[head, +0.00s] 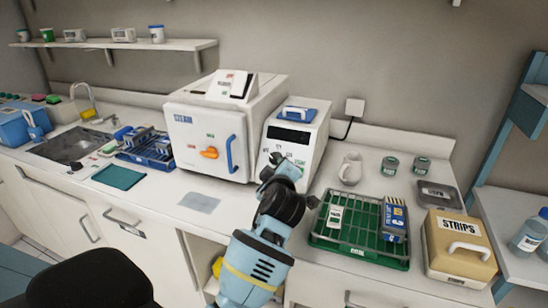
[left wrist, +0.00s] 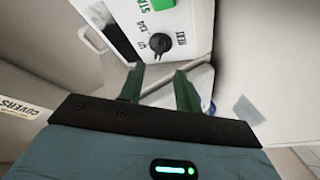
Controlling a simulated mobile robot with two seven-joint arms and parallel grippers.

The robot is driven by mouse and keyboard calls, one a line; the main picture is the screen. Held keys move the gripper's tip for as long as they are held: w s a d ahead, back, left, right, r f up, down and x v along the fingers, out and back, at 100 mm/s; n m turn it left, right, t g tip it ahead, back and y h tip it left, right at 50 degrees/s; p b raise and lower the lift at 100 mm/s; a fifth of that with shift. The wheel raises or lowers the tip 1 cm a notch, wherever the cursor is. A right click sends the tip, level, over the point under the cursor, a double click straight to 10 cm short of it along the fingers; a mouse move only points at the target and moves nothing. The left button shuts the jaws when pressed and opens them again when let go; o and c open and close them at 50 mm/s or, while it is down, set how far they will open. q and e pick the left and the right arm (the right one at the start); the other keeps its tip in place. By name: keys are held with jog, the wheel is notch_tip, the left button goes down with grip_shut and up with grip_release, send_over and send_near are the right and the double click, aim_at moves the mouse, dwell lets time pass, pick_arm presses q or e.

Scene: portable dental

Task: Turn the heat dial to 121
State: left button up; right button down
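The heat dial (left wrist: 160,42) is a round black knob on the white front of a machine, with small labels around it, including HEAT. Its pointer is too small to read surely. In the head view, this white machine (head: 290,138) has a dark display and stands right of the larger white box; my gripper hides part of its lower front. My left gripper (head: 273,172) is in front of that panel. In the left wrist view its two green fingers (left wrist: 158,72) are apart with nothing between them, just short of the knob. My right gripper is not in view.
A green START button (left wrist: 160,4) is near the dial. A white box with a blue handle (head: 212,136) stands left of the machine. A green basket (head: 345,250) with packs, a white jug (head: 351,169) and a STRIPS box (head: 459,265) are to the right.

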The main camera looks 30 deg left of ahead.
aim_at(274, 160)
pick_arm(q)
jog(key=shift+x, duration=3.7)
jog(key=shift+r, duration=0.1)
grip_shut()
